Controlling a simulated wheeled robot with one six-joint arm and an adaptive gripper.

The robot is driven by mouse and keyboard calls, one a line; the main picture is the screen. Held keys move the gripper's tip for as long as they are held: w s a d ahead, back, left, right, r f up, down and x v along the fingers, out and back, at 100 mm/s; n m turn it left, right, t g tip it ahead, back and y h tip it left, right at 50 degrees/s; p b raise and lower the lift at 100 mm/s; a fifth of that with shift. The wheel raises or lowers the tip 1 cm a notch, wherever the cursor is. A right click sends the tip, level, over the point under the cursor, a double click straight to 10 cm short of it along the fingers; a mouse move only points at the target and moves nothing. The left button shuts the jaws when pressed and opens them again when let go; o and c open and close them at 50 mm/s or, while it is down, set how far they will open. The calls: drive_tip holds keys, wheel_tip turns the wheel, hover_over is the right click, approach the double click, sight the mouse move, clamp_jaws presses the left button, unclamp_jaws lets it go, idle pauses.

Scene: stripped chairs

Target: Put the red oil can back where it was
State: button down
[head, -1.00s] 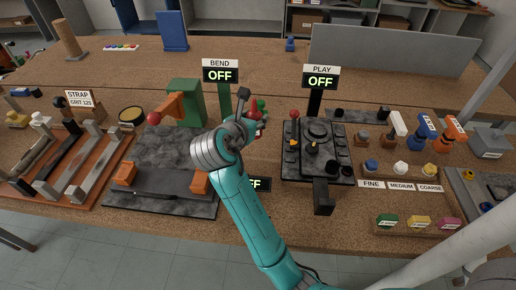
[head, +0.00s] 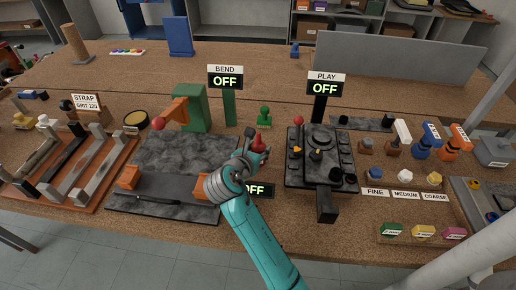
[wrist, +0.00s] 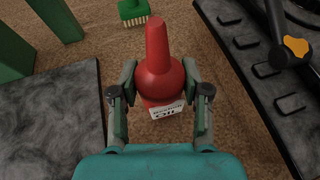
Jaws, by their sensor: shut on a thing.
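The red oil can (wrist: 160,72) has a tapered spout and a white label reading partly "Oil". It sits between the fingers of my gripper (wrist: 160,95), which is shut on its body in the wrist view. The can looks upright, over the brown worktop between two dark slabs. I cannot tell whether its base touches the worktop. In the head view the oil can (head: 258,143) shows just beyond my gripper (head: 254,152), which hides its lower part.
A green brush-like item (head: 264,116) stands just behind the can. The grey slab of the BEND station (head: 180,155) lies left, and the dark PLAY panel (head: 320,160) lies close on the right. An OFF sign (head: 257,190) is partly behind my arm. Bare worktop shows around the can.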

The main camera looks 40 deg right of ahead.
drive_tip(key=c, duration=0.5)
unclamp_jaws()
drive_tip(key=shift+c, duration=0.2)
drive_tip(key=v, duration=1.2)
drive_tip(key=shift+a, duration=0.1)
